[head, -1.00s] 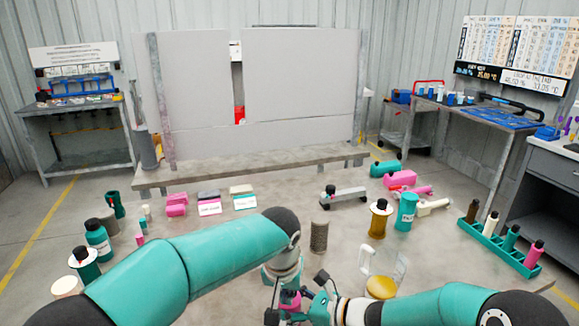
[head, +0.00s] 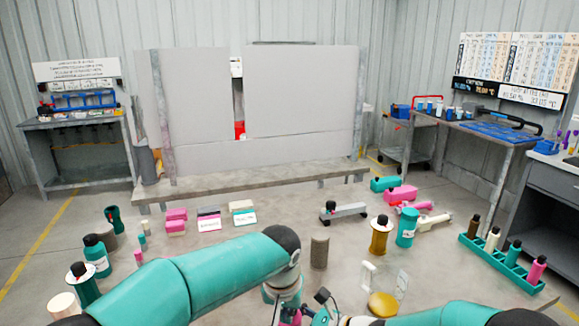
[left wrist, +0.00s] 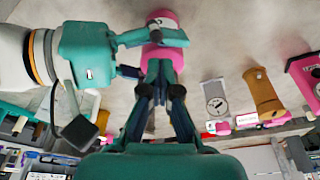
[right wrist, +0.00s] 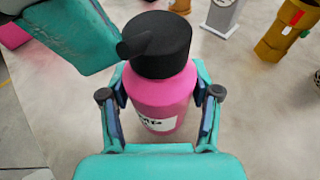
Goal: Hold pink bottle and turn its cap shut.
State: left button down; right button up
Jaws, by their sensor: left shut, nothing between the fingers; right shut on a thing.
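The pink bottle (right wrist: 165,95) has a black cap (right wrist: 158,42) and a white label in the right wrist view. My right gripper (right wrist: 160,98) is shut around its body, one finger on each side. A teal part of my left gripper (right wrist: 65,35) reaches in beside the cap from the upper left. A dark nub lies between them; I cannot tell whose it is. In the left wrist view my left gripper (left wrist: 160,72) is shut and empty, its fingertips close to the pink bottle (left wrist: 163,18). In the head view the left gripper (head: 290,312) is at the bottom edge, mostly hidden.
A teal rack (head: 500,262) with several bottles, one pink, stands at the right. A grey cylinder (head: 319,252), a brown spool (head: 380,238) and a clear jug (head: 385,278) stand beyond my arms. More bottles stand at the left. The table's middle has some free room.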

pick_arm(q)
jog(key=shift+w+a, duration=0.15)
jog(key=shift+a, duration=0.2)
pick_arm(e)
jog(key=shift+s+a, duration=0.1)
pick_arm(q)
jog(key=shift+r, duration=0.1)
jog(key=shift+s+a, duration=0.1)
jog(key=shift+s, duration=0.35)
notch_tip(320, 180, up, 6)
jog(key=shift+f, duration=0.1)
dwell(0.4)
pick_arm(e)
jog(key=o, duration=1.3)
